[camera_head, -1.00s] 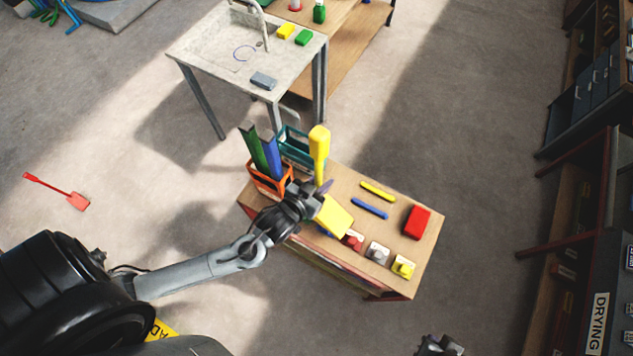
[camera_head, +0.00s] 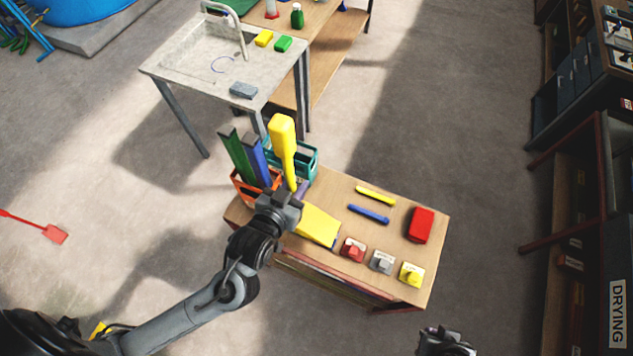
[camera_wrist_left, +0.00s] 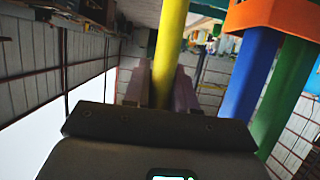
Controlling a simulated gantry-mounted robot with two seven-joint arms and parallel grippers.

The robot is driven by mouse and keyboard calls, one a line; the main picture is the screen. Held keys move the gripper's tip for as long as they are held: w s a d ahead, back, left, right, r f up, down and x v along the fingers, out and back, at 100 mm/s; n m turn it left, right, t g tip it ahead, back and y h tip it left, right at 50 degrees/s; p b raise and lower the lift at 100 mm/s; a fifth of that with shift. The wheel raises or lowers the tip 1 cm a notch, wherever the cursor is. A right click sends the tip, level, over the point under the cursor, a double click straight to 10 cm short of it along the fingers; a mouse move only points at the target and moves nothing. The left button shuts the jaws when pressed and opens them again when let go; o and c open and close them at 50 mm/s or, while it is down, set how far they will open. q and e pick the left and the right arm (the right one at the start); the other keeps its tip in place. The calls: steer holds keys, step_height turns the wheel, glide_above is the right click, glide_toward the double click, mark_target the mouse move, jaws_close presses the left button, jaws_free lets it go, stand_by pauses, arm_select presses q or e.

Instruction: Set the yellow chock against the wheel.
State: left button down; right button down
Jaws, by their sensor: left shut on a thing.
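My left gripper (camera_head: 292,195) is shut on the yellow post of the yellow chock (camera_head: 318,226), by the left end of the wooden table. The post (camera_head: 283,145) stands up, thicker at the top, and the sloped yellow wedge shows just right of the fingers. The gripper hides where post and wedge join. In the left wrist view the post (camera_wrist_left: 170,45) runs between the two fingers (camera_wrist_left: 160,92). I cannot tell whether the wedge touches the tabletop. My right gripper (camera_head: 445,342) is partly in view at the bottom edge, its jaws unclear. I see no wheel.
The wooden table (camera_head: 400,208) holds a red block (camera_head: 421,225), yellow and blue sticks and several small button boxes. An orange crate (camera_head: 243,190) with green and blue bars and a teal crate (camera_head: 305,160) stand close behind the gripper. Open floor lies left and right.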

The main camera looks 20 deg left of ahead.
arm_select(q)
steer(key=w+a+f+p, duration=0.1)
steer(key=w+f, duration=0.8)
stand_by(0.4)
steer(key=shift+f, duration=0.15)
steer(key=c, duration=1.3)
jaws_free()
steer(key=shift+f, duration=0.15)
steer(key=o, duration=0.4)
